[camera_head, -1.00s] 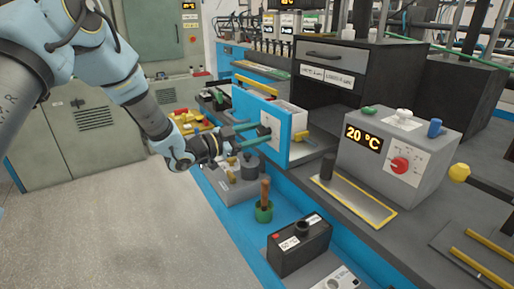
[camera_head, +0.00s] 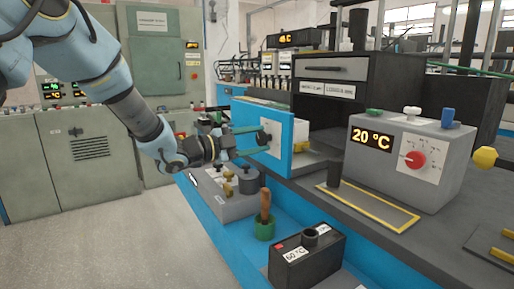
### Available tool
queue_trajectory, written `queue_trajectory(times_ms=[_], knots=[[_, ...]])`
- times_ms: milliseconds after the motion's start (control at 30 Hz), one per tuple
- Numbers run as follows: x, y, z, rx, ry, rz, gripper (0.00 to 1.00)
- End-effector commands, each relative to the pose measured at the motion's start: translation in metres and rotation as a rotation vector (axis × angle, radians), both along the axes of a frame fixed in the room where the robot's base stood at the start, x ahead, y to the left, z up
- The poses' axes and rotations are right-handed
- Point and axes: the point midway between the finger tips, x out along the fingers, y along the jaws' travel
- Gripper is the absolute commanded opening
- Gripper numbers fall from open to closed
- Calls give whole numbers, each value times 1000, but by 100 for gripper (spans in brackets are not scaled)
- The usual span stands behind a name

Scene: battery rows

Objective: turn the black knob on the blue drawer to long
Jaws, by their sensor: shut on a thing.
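The blue drawer (camera_head: 302,138) is pulled out of the black cabinet, its blue front panel facing left. A white plate (camera_head: 272,128) sits on that panel, with the small black knob (camera_head: 264,138) on it. My gripper (camera_head: 258,140) reaches in from the left, its two teal fingers at the plate, one above and one below the knob. It is shut on the knob, which the fingers partly cover. The plate's markings and the knob's pointer are too small to read.
A grey box showing 20 °C (camera_head: 445,160) with a red dial stands at the right. The floor at left is clear.

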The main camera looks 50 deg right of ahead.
Motion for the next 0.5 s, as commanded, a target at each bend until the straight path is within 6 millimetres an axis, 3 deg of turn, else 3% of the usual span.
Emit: queue_trajectory(times_ms=[433,467,500], knots=[[-1,0,-1,-1,-10,-2,0],[-1,0,-1,-1,-10,-2,56],[-1,0,-1,-1,-10,-2,60]])
